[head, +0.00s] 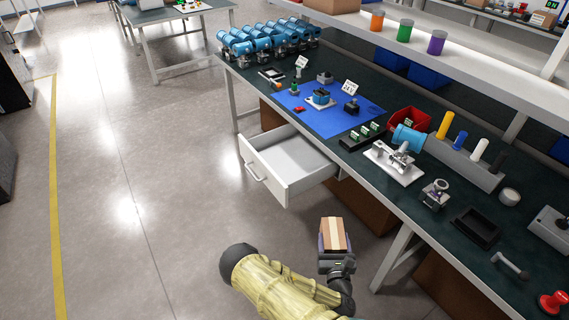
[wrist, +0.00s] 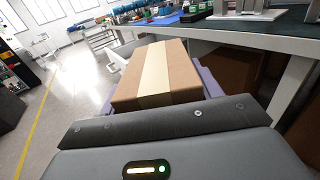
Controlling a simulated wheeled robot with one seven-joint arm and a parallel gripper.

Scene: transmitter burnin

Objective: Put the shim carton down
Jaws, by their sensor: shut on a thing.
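The shim carton (head: 333,234) is a small brown cardboard box with a pale tape strip along its top. My gripper (head: 337,250) is shut on it and holds it in the air in front of the bench, to the right of and nearer than the open drawer. In the wrist view the carton (wrist: 155,76) fills the middle, with purple finger pads showing at both sides. The carton's underside is hidden.
The open white drawer (head: 287,164) juts out from the bench and looks empty. The dark green bench top (head: 405,192) holds a blue mat (head: 326,108), a white fixture (head: 394,163), a black tray (head: 476,229) and a red bin (head: 409,120). Bare floor (head: 150,180) lies left.

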